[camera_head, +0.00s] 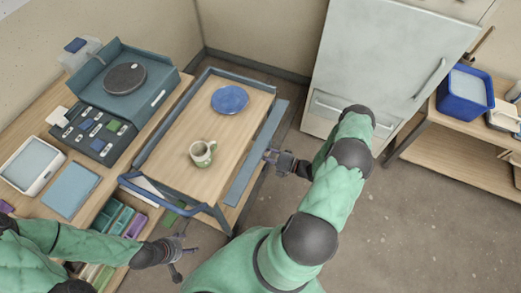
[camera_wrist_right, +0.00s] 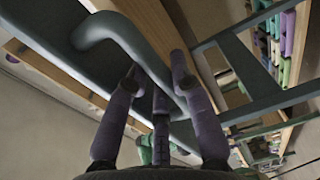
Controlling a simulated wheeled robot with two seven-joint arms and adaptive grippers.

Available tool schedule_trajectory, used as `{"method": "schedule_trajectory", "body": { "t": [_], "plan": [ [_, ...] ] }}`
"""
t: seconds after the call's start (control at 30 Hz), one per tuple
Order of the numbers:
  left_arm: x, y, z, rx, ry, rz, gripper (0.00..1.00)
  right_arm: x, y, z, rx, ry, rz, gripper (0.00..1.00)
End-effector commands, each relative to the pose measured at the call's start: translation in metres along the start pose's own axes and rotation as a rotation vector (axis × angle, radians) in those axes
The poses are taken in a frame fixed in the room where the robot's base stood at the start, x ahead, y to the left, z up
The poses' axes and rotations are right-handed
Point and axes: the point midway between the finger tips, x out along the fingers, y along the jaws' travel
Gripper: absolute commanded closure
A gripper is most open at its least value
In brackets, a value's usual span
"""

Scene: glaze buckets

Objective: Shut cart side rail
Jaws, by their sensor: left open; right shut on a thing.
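The cart (camera_head: 180,172) has a wooden top and a blue-grey frame. Its side rail (camera_head: 257,150) is a long blue-grey panel along the right side, leaning outward from the top's edge. My right gripper (camera_head: 272,157) is at the rail's outer side, near its middle. In the right wrist view, its fingers (camera_wrist_right: 156,76) close around a blue-grey bar of the side rail (camera_wrist_right: 143,45); the exact contact is partly hidden. My left gripper (camera_head: 181,248) is open and empty, below the cart's front handle (camera_head: 160,197).
A blue plate (camera_head: 229,99) and a green-white mug (camera_head: 202,153) stand on the cart top. A workbench with a box, trays and glaze tools adjoins the left side. A grey cabinet (camera_head: 388,60) stands at the back right. Floor is free right of my right arm.

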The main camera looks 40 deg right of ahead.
Motion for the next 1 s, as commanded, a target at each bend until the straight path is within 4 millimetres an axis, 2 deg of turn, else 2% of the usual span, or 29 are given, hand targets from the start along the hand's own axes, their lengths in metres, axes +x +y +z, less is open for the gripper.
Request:
{"method": "schedule_trajectory", "body": {
  "t": [0.03,0.5,0.8,1.0],
  "plan": [
    [-0.016,0.006,0.001,0.0,0.0,0.0,0.33,-0.001,0.013,0.001,0.0,-0.001,-0.044,1.0],
    [-0.086,0.031,0.003,0.0,0.0,0.0,0.33,0.0,0.031,0.001,0.011,-0.004,-0.489,1.0],
    [-0.118,0.042,0.004,0.0,0.0,0.0,0.33,0.005,0.04,0.001,0.017,-0.007,-0.773,1.0],
    [-0.128,0.046,0.005,0.0,0.0,0.0,0.33,0.01,0.044,0.001,0.022,-0.009,-0.96,1.0]
  ]
}}
